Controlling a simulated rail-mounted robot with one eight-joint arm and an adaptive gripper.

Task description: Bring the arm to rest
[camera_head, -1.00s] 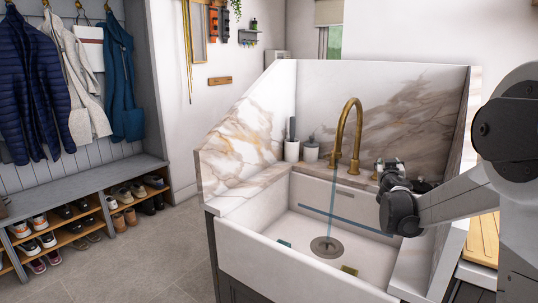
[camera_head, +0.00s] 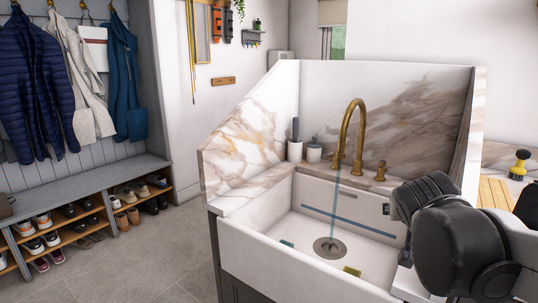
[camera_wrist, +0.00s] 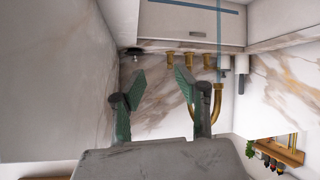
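My gripper (camera_wrist: 160,84) shows in the wrist view with its two green fingers apart and nothing between them. That view is upside down, with marble and the brass tap (camera_wrist: 216,100) behind the fingers. In the head view my arm is at the right, over the right end of the white sink (camera_head: 290,270). My fingers cannot be made out there; the dark arm links fill that area.
The brass tap (camera_head: 346,135) rises behind the sink, with a thin blue line below it. A teal piece (camera_head: 287,243) and a yellow-green piece (camera_head: 352,271) lie in the basin. A yellow brush (camera_head: 519,165) stands at the right. The floor at left is clear.

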